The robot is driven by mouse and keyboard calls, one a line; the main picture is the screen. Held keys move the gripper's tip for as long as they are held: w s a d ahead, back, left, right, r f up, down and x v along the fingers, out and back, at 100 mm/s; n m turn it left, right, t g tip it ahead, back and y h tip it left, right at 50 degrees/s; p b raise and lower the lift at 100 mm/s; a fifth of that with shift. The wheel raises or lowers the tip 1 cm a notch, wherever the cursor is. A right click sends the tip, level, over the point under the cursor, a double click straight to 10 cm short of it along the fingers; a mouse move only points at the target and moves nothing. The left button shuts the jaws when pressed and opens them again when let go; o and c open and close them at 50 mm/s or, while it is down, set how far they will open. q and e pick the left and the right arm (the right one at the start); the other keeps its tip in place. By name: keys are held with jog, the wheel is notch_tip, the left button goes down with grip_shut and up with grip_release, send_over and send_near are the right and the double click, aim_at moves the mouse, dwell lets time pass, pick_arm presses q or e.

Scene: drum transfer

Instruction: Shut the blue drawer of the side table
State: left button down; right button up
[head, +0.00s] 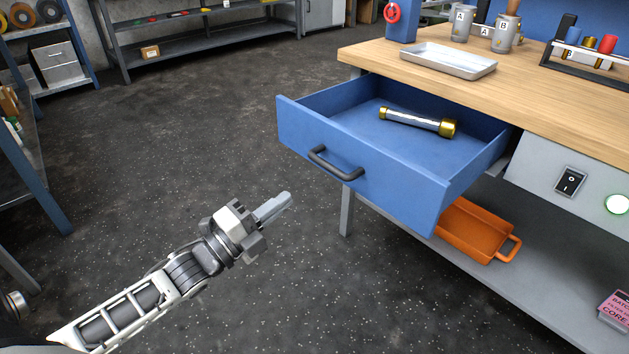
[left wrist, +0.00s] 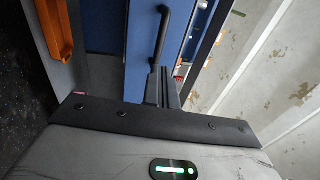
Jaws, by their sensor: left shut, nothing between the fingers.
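The blue drawer (head: 375,186) of the side table stands pulled well out. Its dark handle (head: 335,165) is on the front panel. A cylinder with gold ends and a silver middle (head: 410,121) lies inside it. My left gripper (head: 286,201) is shut and empty, in front of the drawer and below and left of the handle, apart from it in the head view. In the left wrist view the drawer front (left wrist: 142,40) and its handle (left wrist: 160,35) show beyond my left fingers (left wrist: 160,82). My right gripper is not in view.
The wooden tabletop (head: 560,85) carries a metal tray (head: 448,60), labelled cups and a small rack. An orange bin (head: 474,230) sits on the lower shelf beneath the drawer. A switch (head: 570,181) is on the panel at right. The floor before the drawer is clear.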

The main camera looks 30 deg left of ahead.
pick_arm(q)
jog(key=b+x, duration=0.1)
jog(key=x, duration=0.7)
jog(key=shift+w, duration=0.35)
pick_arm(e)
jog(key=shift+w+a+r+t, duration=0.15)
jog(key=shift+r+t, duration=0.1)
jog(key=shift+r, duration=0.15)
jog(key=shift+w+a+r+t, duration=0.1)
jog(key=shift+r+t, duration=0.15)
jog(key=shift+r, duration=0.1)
pick_arm(q)
jog(key=shift+d, duration=0.1)
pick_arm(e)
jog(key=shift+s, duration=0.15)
